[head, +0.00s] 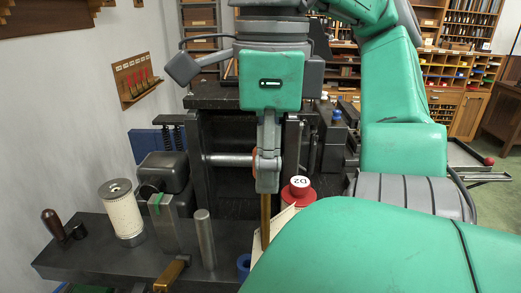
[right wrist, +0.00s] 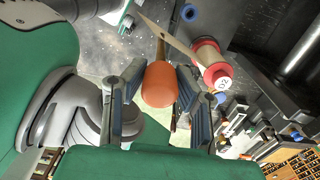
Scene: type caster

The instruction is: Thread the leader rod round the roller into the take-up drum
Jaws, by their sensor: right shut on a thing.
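My right gripper (head: 267,182) points down in the middle of the head view. It is shut on an orange-knobbed rod; the orange knob (right wrist: 160,85) shows between its fingers in the right wrist view. The rod's brown shaft (head: 265,220) hangs below the fingers in the head view. A red spool (head: 299,189) labelled D2 stands just right of the shaft, with a cream paper strip (head: 283,222) beside it. A steel post (head: 205,240) stands upright left of the shaft. A cream perforated cylinder (head: 122,212) stands further left. Which is the take-up drum, I cannot tell. My left gripper is not visible.
The dark metal bench (head: 90,252) carries a block with a green mark (head: 165,222), a brass piece (head: 172,272) and a crank with a brown knob (head: 52,222). A blue ring (head: 244,264) lies near the shaft. A dark machine frame stands behind; my green arm covers the right.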

